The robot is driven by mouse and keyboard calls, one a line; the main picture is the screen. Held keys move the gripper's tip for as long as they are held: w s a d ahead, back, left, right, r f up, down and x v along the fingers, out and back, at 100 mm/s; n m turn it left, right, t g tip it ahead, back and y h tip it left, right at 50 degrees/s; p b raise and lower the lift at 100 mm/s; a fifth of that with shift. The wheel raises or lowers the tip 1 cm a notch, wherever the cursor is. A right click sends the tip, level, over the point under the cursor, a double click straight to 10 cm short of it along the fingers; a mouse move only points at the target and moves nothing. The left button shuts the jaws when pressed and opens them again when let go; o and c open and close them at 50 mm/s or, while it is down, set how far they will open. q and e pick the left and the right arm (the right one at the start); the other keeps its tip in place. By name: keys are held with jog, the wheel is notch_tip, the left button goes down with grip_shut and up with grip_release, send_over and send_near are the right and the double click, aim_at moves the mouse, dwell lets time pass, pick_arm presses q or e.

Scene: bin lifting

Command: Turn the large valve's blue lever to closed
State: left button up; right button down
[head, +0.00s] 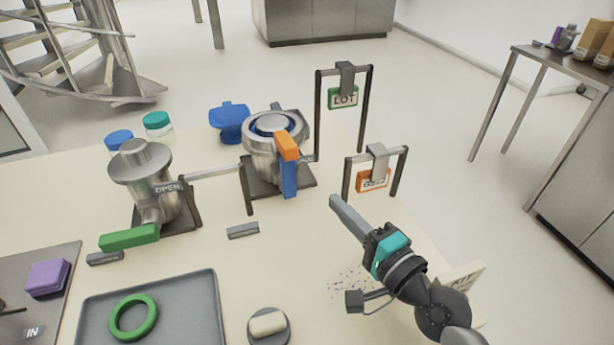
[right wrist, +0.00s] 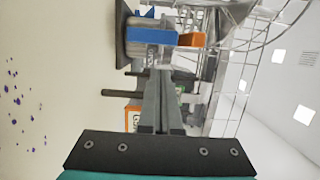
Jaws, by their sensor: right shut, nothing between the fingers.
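The large valve (head: 275,140) is a round steel body on a dark base at the back middle of the table. Its blue lever (head: 289,178) has an orange end (head: 286,146) and points toward the table's front. In the right wrist view the blue lever (right wrist: 152,36) and its orange end (right wrist: 191,40) show ahead of the fingers. My right gripper (head: 336,203) is shut and empty, in front and to the right of the lever, apart from it. It also shows in the right wrist view (right wrist: 168,85). My left gripper is not in view.
A smaller valve with a green lever (head: 129,237) stands at left. Dark frames hold a LOT sign (head: 343,98) and an orange-edged sign (head: 373,181) near the right edge. A grey tray (head: 205,300) with a green ring (head: 133,317) and a soap dish (head: 287,333) lie in front.

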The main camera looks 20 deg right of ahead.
aim_at(286, 174)
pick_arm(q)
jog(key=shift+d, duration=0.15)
pick_arm(e)
jog(key=shift+w, duration=0.1)
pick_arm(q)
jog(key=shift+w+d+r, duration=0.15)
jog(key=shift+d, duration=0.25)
pick_arm(e)
jog(key=x, duration=0.9)
jog(key=shift+w+a, duration=0.15)
jog(key=shift+w, duration=0.25)
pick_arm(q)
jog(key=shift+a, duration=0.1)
